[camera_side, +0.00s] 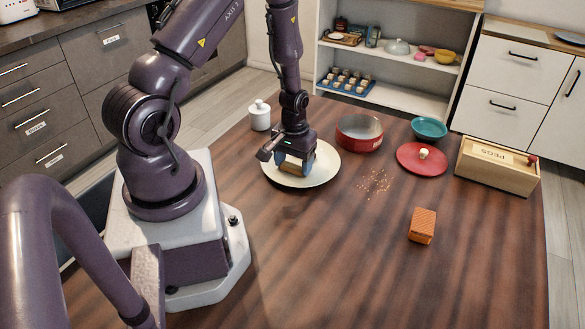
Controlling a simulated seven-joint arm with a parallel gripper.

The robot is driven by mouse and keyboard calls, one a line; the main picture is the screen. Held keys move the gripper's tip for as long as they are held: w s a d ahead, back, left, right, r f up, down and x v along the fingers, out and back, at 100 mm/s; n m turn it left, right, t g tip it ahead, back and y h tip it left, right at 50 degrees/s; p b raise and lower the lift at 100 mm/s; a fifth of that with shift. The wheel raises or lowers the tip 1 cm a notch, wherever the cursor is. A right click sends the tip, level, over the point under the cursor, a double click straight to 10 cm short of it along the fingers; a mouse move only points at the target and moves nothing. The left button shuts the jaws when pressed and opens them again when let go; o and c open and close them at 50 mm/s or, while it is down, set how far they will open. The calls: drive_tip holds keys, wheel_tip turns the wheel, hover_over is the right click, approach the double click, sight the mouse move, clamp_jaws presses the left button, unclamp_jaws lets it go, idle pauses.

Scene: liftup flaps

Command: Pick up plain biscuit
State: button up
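My gripper (295,166) points down over a cream plate (322,172) near the middle of the table. A tan-brown block (292,168), which may be the plain biscuit, shows at the fingertips, low over or on the plate. The fingers partly hide it, so I cannot tell whether they grip it or only stand around it. An orange-brown block with a patterned side (422,226) stands apart on the bare table to the right; it is too small to identify surely.
A red pot (359,133), teal bowl (429,128), red lid (421,161) with a pale knob and wooden PEGS box (496,168) stand right of the plate. A white lidded jar (260,115) is behind it. Crumbs (375,185) lie nearby. The front table is clear.

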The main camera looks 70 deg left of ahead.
drive_tip(key=shift+c, duration=1.2)
